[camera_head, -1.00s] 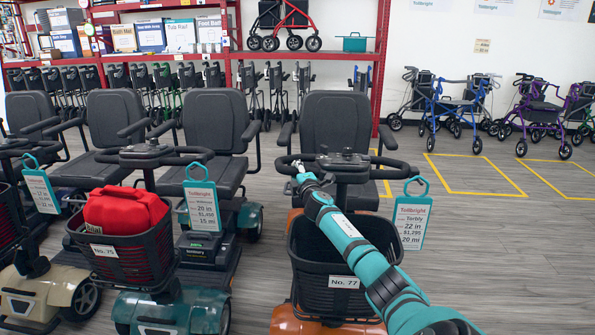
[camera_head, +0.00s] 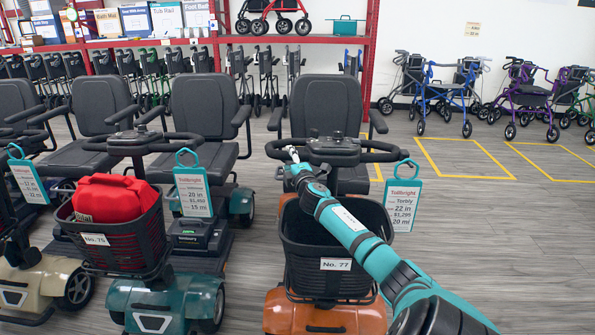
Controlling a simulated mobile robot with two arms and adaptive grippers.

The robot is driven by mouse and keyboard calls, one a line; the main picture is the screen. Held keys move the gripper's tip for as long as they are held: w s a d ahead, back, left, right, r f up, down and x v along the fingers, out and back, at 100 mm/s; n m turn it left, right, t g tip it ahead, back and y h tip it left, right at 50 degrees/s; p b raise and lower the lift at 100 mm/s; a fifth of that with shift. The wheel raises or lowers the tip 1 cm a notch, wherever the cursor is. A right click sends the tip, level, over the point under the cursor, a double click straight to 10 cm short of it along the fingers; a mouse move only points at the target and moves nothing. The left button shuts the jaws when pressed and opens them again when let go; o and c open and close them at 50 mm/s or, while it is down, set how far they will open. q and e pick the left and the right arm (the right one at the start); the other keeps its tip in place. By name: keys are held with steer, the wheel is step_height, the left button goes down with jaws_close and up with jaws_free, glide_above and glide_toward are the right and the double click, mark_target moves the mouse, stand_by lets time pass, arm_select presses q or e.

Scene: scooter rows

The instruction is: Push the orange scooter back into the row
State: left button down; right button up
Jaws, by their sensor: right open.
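The orange scooter (camera_head: 290,312) stands at the right end of the row, with a black front basket labelled No. 77, a black seat (camera_head: 325,105) and a hanging price tag (camera_head: 403,202). My right arm reaches from the lower right across its basket. My right gripper (camera_head: 292,153) is at the left side of the handlebar, near the left grip; the fingers are small, and I cannot tell whether they touch it. My left gripper is not in view.
A teal scooter (camera_head: 165,302) with a red bag (camera_head: 112,198) in its basket stands to the left, with a beige scooter (camera_head: 45,288) beyond. Walkers and red shelving (camera_head: 370,60) line the back. Grey floor at right is open, with yellow marked boxes (camera_head: 465,158).

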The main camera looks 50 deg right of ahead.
steer(key=v, duration=0.8)
stand_by(0.4)
